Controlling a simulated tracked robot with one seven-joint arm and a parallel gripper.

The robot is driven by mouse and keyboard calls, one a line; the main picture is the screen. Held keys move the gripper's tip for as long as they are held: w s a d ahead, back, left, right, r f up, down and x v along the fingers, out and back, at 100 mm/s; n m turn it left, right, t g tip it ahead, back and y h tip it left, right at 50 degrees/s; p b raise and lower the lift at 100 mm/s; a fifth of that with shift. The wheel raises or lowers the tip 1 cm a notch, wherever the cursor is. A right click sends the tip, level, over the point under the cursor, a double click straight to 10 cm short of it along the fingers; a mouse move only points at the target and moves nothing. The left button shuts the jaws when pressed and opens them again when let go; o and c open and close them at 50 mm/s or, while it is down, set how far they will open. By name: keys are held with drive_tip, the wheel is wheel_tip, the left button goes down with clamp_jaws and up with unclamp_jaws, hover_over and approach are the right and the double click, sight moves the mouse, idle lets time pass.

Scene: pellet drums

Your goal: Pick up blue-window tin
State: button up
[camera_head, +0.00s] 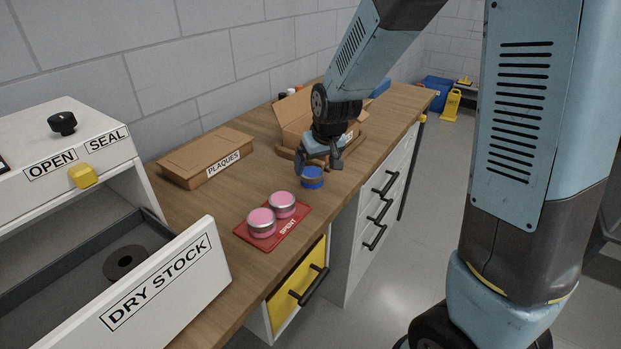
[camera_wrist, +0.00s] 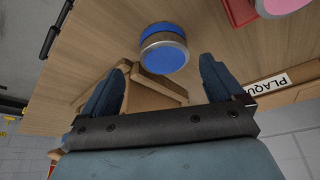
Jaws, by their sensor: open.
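The blue-window tin (camera_head: 312,177) is a short round metal tin with a blue top. It stands on the wooden bench, just below my gripper (camera_head: 318,164) in the head view. In the wrist view the tin (camera_wrist: 163,48) lies ahead of my fingertips, roughly centred between them and apart from both. My gripper (camera_wrist: 160,80) is open, with nothing between its fingers.
Two pink-topped tins (camera_head: 262,222) stand on a red SPENT mat (camera_head: 258,241) nearby. A PLAQUES box (camera_head: 206,157) lies toward the wall. An open cardboard box (camera_head: 290,112) stands behind my gripper. An open DRY STOCK drawer (camera_head: 160,285) is at lower left.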

sight(312, 171)
drive_tip(key=shift+a+x, duration=0.15)
drive_tip(key=shift+x, duration=1.1)
drive_tip(key=shift+a+x, duration=0.15)
drive_tip(key=shift+x, duration=1.1)
drive_tip(key=shift+c, duration=0.3)
drive_tip(key=c, duration=1.1)
